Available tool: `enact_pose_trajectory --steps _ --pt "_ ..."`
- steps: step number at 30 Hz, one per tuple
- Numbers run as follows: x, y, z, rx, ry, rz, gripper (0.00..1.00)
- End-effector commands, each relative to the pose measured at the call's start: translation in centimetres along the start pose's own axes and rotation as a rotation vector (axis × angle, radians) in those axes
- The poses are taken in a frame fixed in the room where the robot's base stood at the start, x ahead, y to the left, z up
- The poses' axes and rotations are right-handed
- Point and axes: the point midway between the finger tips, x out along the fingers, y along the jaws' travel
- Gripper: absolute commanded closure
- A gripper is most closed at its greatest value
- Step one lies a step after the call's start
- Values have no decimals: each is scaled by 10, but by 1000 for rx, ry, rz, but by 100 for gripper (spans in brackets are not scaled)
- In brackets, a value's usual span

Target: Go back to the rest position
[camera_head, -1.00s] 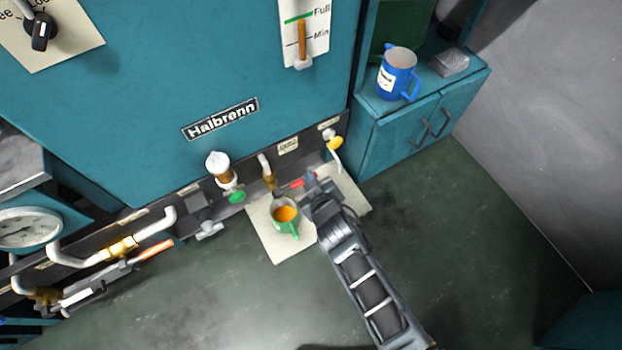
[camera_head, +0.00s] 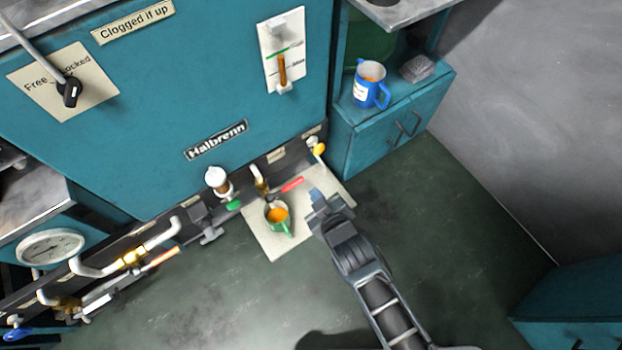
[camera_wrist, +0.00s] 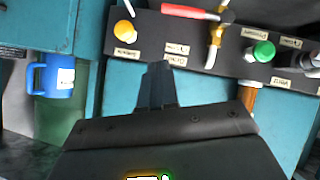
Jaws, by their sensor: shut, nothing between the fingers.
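My gripper (camera_head: 318,200) is shut and empty. In the head view it is over the right part of the pale mat, to the right of the green cup. In the wrist view my gripper (camera_wrist: 157,72) points toward the dark labelled panel, with its fingers together. The green cup (camera_head: 284,228) stands on the pale mat (camera_head: 270,248) with orange liquid inside, apart from my gripper. A red-handled valve (camera_head: 292,184) and a yellow knob (camera_head: 319,149) are on the low panel beyond; they also show in the wrist view.
The teal Halbrenn machine (camera_head: 150,160) fills the back. A blue pitcher (camera_head: 362,93) and a grey block (camera_head: 417,68) stand on the cabinet at the right. Pipes (camera_head: 130,258) jut out at the lower left. The floor (camera_head: 450,230) to the right is clear.

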Motion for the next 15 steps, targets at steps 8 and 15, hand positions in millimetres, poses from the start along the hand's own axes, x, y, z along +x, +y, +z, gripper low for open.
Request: enact_pose_trajectory --steps 8,15 --pt "-3 0 1 0 0 0 100" --pt "-39 2 20 59 8 23 100"
